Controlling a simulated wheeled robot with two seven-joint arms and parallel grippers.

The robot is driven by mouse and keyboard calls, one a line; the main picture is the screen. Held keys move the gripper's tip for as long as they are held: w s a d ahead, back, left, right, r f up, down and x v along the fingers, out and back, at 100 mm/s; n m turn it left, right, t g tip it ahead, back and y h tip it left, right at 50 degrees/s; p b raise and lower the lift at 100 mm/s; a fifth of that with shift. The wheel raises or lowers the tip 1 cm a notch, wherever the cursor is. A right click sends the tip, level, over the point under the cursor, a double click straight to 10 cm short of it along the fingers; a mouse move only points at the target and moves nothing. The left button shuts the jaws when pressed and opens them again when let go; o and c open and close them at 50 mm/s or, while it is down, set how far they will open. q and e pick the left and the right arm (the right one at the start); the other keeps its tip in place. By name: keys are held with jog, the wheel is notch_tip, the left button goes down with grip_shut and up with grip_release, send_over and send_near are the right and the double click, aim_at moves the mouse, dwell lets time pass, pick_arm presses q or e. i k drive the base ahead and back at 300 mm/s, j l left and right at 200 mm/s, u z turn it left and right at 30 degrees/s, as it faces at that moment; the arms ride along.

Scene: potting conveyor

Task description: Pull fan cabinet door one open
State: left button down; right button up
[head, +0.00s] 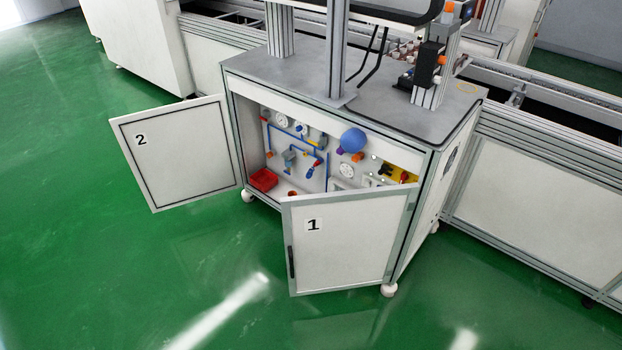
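The fan cabinet (448,190) stands in the middle of the head view, with a grey top. Door one (345,255), a white panel in a metal frame with a "1" label, is swung outward on its right-hand hinge side. Its dark handle (291,262) is at the door's left edge. Door two (180,165), labelled "2", is also swung open, out to the left. Between the doors the inside shows gauges, blue tubing and a blue ball-shaped part (353,140). Door one hides the lower right of the inside. Neither of my grippers is in view.
A red bin (263,181) sits inside the cabinet at the lower left. Conveyor frames (540,185) run to the right and behind. A white cabinet (135,45) stands at the upper left. The green floor (120,275) in front and left is clear.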

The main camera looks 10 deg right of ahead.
aim_at(344, 240)
jog(key=i+j+z, duration=0.15)
jog(key=i+z, duration=0.2)
jog(key=i+j+z, duration=0.65)
